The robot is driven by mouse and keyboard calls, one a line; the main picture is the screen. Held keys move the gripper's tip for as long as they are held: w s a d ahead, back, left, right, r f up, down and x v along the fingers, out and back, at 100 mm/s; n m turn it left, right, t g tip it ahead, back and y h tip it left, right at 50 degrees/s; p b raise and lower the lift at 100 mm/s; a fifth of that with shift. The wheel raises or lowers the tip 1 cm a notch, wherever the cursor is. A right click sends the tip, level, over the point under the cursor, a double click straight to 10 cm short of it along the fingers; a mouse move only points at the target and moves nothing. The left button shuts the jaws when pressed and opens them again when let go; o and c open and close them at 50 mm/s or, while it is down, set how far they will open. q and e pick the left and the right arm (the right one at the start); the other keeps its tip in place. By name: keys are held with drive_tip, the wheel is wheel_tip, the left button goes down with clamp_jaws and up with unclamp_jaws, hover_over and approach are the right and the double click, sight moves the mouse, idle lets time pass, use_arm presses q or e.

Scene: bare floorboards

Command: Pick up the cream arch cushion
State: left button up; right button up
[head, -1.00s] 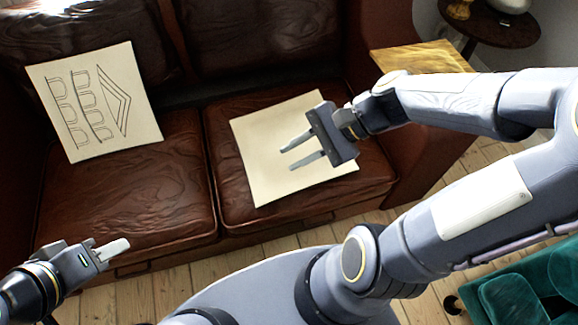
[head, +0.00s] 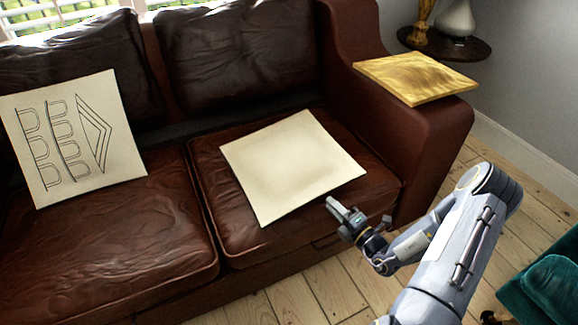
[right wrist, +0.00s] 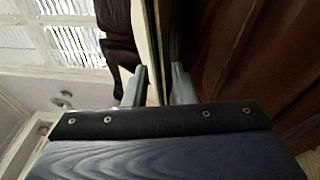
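The cream arch cushion (head: 75,138) leans on the sofa's left seat, with dark arch and chevron line drawings on its face. A plain cream cushion (head: 290,165) lies flat on the right seat; its face shows no drawing. My right gripper (head: 335,204) is at the front edge of the plain cushion, near its right front corner. In the right wrist view the right gripper's fingers (right wrist: 160,85) stand apart. A thin cream edge, seemingly the plain cushion's (right wrist: 150,40), shows beyond and between them. Contact cannot be told. My left gripper is out of view.
The brown leather sofa (head: 110,245) has a gold cushion (head: 415,77) on its right arm. A dark round side table (head: 470,50) with vases stands behind at right. A teal upholstered piece (head: 550,285) is at lower right. Bare floorboards (head: 335,290) lie in front.

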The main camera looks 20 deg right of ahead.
sight(320, 196)
drive_tip(key=b+x, duration=0.1)
drive_tip(key=x, duration=0.1)
drive_tip(key=a+b+x, duration=0.1)
drive_tip(key=x, duration=0.1)
drive_tip(key=shift+w+r, duration=0.1)
drive_tip(key=shift+w, duration=0.15)
drive_tip(key=shift+w+a+r, duration=0.1)
drive_tip(key=shift+w+a, duration=0.05)
drive_tip(key=shift+w, duration=0.2)
drive_tip(key=shift+c, duration=0.2)
drive_tip(key=shift+r, duration=0.1)
clamp_jaws()
